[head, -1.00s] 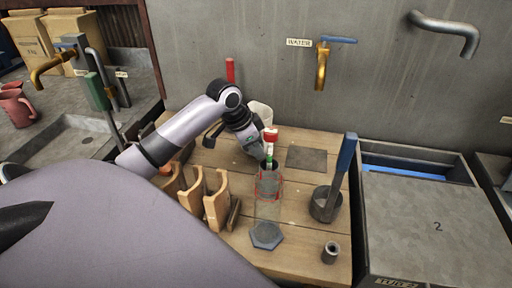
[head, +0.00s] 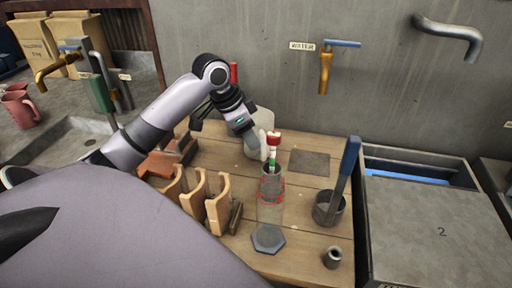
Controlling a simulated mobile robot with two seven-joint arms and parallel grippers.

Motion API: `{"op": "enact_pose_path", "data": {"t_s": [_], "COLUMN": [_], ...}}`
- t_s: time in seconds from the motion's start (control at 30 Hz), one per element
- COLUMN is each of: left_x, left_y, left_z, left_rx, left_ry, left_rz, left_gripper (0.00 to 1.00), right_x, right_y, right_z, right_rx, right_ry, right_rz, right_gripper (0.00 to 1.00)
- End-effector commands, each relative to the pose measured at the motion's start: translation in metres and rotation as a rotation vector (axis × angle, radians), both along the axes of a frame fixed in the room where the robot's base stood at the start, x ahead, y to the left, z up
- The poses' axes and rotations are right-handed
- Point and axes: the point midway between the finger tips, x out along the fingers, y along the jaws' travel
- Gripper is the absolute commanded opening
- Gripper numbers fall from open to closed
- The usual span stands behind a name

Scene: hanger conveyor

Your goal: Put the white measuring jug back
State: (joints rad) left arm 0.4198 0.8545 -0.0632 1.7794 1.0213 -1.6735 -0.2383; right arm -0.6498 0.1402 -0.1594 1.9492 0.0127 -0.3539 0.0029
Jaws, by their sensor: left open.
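The white measuring jug (head: 264,119) stands at the back of the wooden bench, near the wall, partly hidden behind my left gripper. My left gripper (head: 257,149) is open, just in front of the jug and pointing down toward the bench. Whether its fingers touch the jug or its handle cannot be told. My right gripper is not in view.
A clear cylinder with red marks (head: 270,208) and a red-capped stick in it stands close in front of the gripper. A grey cup (head: 328,213) with a blue-handled tool, wooden holders (head: 218,206) and a flat dark plate (head: 309,161) are nearby.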

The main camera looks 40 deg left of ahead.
Motion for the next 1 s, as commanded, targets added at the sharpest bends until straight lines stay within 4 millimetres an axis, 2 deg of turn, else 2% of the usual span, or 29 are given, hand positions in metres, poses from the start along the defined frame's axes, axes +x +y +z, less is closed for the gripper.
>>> {"op": "enact_pose_path", "data": {"t_s": [0.1, 0.3, 1.0], "left_x": [-0.008, -0.017, -0.018], "left_y": [0.004, 0.007, 0.007], "left_z": [0.022, 0.042, 0.046], "left_rx": [0.003, 0.001, 0.0], "left_ry": [-0.003, 0.0, 0.0], "left_rz": [-0.001, -0.002, -0.001], "left_gripper": [0.44, 0.44, 0.44], "right_x": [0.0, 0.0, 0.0], "right_y": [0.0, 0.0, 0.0], "right_z": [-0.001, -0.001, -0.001], "right_rx": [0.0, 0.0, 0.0], "right_ry": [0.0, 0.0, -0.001], "right_rz": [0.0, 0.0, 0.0], "right_gripper": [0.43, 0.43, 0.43]}}
